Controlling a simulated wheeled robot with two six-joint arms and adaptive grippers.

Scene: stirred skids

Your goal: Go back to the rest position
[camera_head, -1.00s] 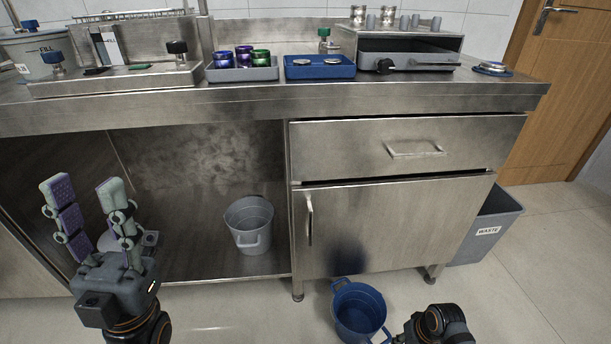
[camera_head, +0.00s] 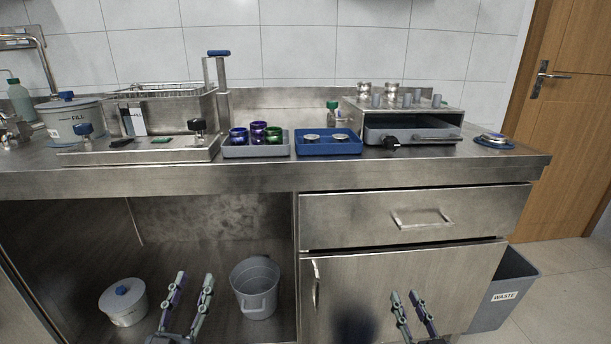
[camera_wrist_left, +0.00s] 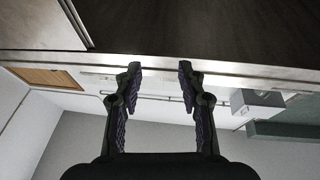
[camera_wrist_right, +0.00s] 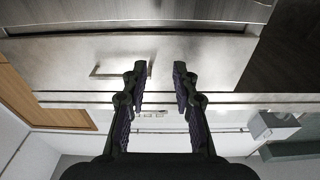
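My left gripper (camera_head: 190,296) is at the bottom of the head view, in front of the open bay under the counter, between a lidded pot and a grey bucket. It is open and empty, and its two fingers also stand apart in the left wrist view (camera_wrist_left: 161,88). My right gripper (camera_head: 405,298) is in front of the cabinet door (camera_head: 350,285). It is open with nothing between its fingers, as the right wrist view (camera_wrist_right: 160,85) also shows.
The grey bucket (camera_head: 257,290) and lidded pot (camera_head: 124,303) stand in the bay. The counter (camera_head: 180,178) above carries a grey tray (camera_head: 256,151) with jars, a blue tray (camera_head: 328,147) and a metal device (camera_head: 405,122). A waste bin (camera_head: 508,290) stands right of the cabinet.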

